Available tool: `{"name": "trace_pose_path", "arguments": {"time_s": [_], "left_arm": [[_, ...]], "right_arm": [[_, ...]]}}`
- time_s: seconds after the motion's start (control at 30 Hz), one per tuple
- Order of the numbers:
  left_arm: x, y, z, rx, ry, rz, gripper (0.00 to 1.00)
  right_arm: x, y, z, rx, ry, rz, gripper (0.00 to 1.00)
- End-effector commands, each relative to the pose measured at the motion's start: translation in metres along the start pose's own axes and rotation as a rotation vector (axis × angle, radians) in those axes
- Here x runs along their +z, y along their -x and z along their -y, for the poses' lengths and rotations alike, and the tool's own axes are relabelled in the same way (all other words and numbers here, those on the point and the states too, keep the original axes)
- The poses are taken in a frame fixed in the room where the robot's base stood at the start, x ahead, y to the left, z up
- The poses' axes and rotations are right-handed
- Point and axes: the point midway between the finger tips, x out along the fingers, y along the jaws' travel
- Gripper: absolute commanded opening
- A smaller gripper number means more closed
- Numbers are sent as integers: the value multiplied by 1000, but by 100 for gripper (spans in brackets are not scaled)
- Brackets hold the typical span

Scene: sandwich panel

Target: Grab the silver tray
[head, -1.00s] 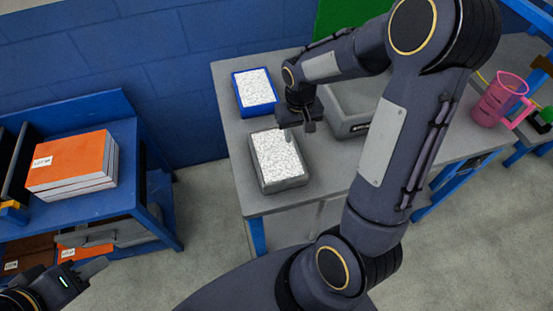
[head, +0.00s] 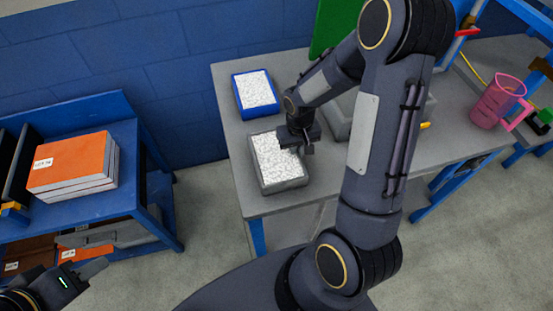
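The silver tray (head: 287,186) is a grey open tray filled with white granules, on the near left part of the grey table. My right gripper (head: 299,149) points down at the tray's right rim, near its far right corner. Its fingers look apart, and I cannot tell whether they touch the rim. The wrist and hand hide that corner of the tray. My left gripper (head: 92,269) is only partly in view at the lower left, away from the table. Its opening cannot be made out.
A blue tray (head: 241,102) with white granules stands behind the silver one. A grey bin (head: 338,118) is to its right, partly behind my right arm. A pink jug (head: 492,103) stands farther right. A blue shelf (head: 105,215) with orange-topped boxes (head: 72,163) is at left.

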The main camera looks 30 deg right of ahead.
Motion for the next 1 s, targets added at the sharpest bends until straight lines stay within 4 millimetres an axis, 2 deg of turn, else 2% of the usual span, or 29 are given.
{"name": "trace_pose_path", "arguments": {"time_s": [0.57, 0.77, 1.0], "left_arm": [[0, 0, 0, 0, 0, 0, 36], [0, 0, 0, 0, 0, 0, 36], [0, 0, 0, 0, 0, 0, 36]], "right_arm": [[-1, 3, 0, -1, 0, -3, 0], [-1, 13, 0, 0, -1, -3, 0], [-1, 33, 0, -1, 0, -5, 0]]}}
